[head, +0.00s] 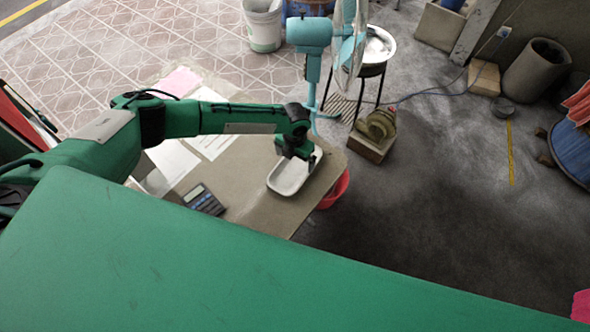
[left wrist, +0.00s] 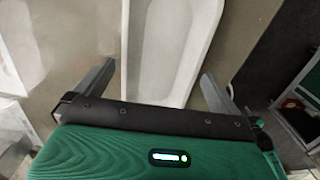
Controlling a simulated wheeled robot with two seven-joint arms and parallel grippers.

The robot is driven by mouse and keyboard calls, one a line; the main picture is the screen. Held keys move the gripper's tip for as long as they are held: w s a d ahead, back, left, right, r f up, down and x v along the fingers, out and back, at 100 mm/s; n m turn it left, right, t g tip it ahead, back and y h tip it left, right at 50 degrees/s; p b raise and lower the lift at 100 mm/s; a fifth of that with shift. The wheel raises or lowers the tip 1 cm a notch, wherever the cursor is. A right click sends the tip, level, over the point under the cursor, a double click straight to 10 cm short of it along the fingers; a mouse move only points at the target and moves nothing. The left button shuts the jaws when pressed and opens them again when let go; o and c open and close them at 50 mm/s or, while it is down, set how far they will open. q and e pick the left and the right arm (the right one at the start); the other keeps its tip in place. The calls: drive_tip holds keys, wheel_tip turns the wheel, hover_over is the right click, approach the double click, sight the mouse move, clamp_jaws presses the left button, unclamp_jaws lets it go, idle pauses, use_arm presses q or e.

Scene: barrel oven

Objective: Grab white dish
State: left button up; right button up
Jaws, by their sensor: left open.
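The white dish (head: 290,174) is a shallow oblong tray with rounded corners, lying on the brown table near its right edge. My left gripper (head: 297,153) hangs over the dish in the head view and hides part of its far side. In the left wrist view, the dish (left wrist: 168,50) lies lengthwise between the two fingers of my left gripper (left wrist: 158,82). The fingers are apart and the gripper is open and empty. Whether a finger touches the dish cannot be told. My right gripper is not in view.
The brown table (head: 250,205) also holds a calculator (head: 203,199) and white papers (head: 212,143). A red bucket (head: 336,190) stands by the table's right edge. A teal fan (head: 312,38) stands behind the table. The dark floor to the right has free room.

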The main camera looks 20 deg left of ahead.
sight(295, 168)
use_arm(q)
wheel_tip(295, 168, down, 4)
drive_tip(key=shift+d+r+b, duration=0.1)
drive_tip(key=shift+r+b, duration=0.15)
drive_tip(key=shift+b, duration=0.65)
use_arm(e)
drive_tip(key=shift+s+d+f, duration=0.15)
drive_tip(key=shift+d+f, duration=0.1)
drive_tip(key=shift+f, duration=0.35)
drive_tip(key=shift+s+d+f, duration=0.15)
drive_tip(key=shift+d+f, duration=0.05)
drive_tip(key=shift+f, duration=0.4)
use_arm(q)
drive_tip(key=shift+c, duration=0.2)
drive_tip(key=shift+s, duration=0.1)
drive_tip(key=c, duration=0.7)
drive_tip(key=shift+c, duration=0.3)
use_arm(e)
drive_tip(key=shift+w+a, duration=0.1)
use_arm(q)
drive_tip(key=shift+r, duration=0.1)
